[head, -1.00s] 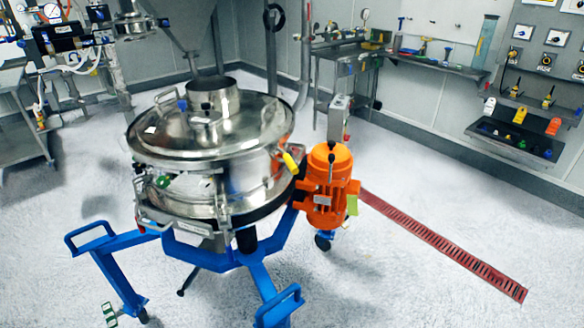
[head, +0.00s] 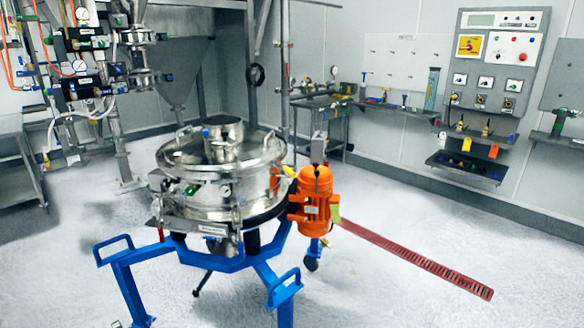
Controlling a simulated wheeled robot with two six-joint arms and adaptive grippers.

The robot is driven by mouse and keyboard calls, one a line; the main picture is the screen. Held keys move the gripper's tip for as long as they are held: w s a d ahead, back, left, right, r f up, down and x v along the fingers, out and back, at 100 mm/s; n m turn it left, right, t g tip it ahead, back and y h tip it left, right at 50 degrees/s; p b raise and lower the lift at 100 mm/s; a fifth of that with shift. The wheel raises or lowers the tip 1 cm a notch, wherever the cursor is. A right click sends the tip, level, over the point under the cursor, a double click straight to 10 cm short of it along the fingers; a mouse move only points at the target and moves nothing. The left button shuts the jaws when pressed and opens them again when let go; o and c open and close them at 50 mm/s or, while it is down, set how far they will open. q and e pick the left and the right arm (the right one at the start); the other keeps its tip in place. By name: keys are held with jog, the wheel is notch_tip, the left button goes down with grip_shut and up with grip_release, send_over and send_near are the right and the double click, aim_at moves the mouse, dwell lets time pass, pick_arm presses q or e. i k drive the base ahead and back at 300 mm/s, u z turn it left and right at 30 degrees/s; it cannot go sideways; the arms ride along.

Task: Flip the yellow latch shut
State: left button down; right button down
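The yellow latch (head: 290,172) is a small yellow handle on the right side of the round steel sifter (head: 225,180), just above the orange motor (head: 316,200). It slants outward from the sifter's rim. At this size I cannot tell whether it is fastened. The sifter has a shiny lid with a short central spout (head: 222,140) and stands on a blue frame (head: 240,262). Neither of my grippers shows in the head view.
The blue frame's legs and loop handles (head: 284,288) stick out toward me. A red floor grate (head: 415,260) runs to the right. A bench (head: 322,120) and a control panel (head: 495,62) stand along the back wall. Pipework (head: 90,80) fills the upper left. The floor at right is open.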

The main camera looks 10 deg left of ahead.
aim_at(290, 173)
jog(key=z, duration=0.55)
jog(key=i, duration=1.45)
jog(key=u, duration=0.4)
